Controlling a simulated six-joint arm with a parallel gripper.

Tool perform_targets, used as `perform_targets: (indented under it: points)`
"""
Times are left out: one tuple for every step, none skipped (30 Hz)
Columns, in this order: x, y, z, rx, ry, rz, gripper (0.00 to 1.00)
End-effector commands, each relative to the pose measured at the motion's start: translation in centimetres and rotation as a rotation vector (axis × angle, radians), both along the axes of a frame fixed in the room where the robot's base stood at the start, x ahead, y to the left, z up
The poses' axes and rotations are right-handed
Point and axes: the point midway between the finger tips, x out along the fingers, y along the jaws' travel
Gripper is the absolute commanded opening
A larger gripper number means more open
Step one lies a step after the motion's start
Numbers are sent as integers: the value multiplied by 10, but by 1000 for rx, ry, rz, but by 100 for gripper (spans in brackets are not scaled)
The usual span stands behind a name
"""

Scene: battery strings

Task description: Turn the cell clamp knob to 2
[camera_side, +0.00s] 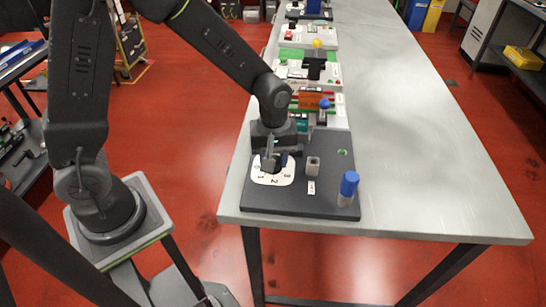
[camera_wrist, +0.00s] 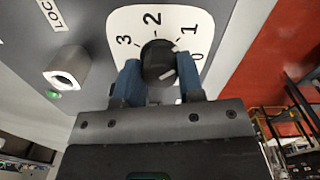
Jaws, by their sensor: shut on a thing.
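The clamp knob (camera_wrist: 157,58) is round and black, at the centre of a white dial plate (camera_wrist: 130,20) marked 0, 1, 2 and 3. In the wrist view 2 is at the top, 3 to the left, 1 and 0 to the right. A short white mark shows on the knob's lower right; the 0 is partly covered by a finger. My gripper (camera_wrist: 158,76) is shut on the knob, one blue fingertip on each side. In the side view my gripper (camera_side: 272,162) is over the dial plate (camera_side: 273,175) and hides most of the knob.
The dial is on a dark board (camera_side: 325,200) at the table's near end. Beside it are a grey hollow post (camera_side: 313,166), also in the wrist view (camera_wrist: 68,72), and a blue-capped cylinder (camera_side: 348,186). Other fixtures stand behind. The table's right side is clear.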

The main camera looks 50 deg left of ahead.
Motion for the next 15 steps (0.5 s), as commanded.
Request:
perform_targets:
  points:
    - [0,0,1,0,-1,65,16]
    - [0,0,1,0,-2,104,16]
    - [0,0,1,0,-2,154,16]
    - [0,0,1,0,-2,186,16]
    - [0,0,1,0,-2,214,16]
    - [0,0,1,0,-2,243,16]
    - [0,0,1,0,-2,260,16]
    - [0,0,1,0,-2,271,16]
    - [0,0,1,0,-2,280,16]
    - [0,0,1,0,-2,284,16]
    - [0,0,1,0,-2,285,16]
    - [0,0,1,0,-2,284,16]
    - [0,0,1,0,-2,283,16]
    - [0,0,1,0,-2,283,16]
    - [0,0,1,0,-2,283,16]
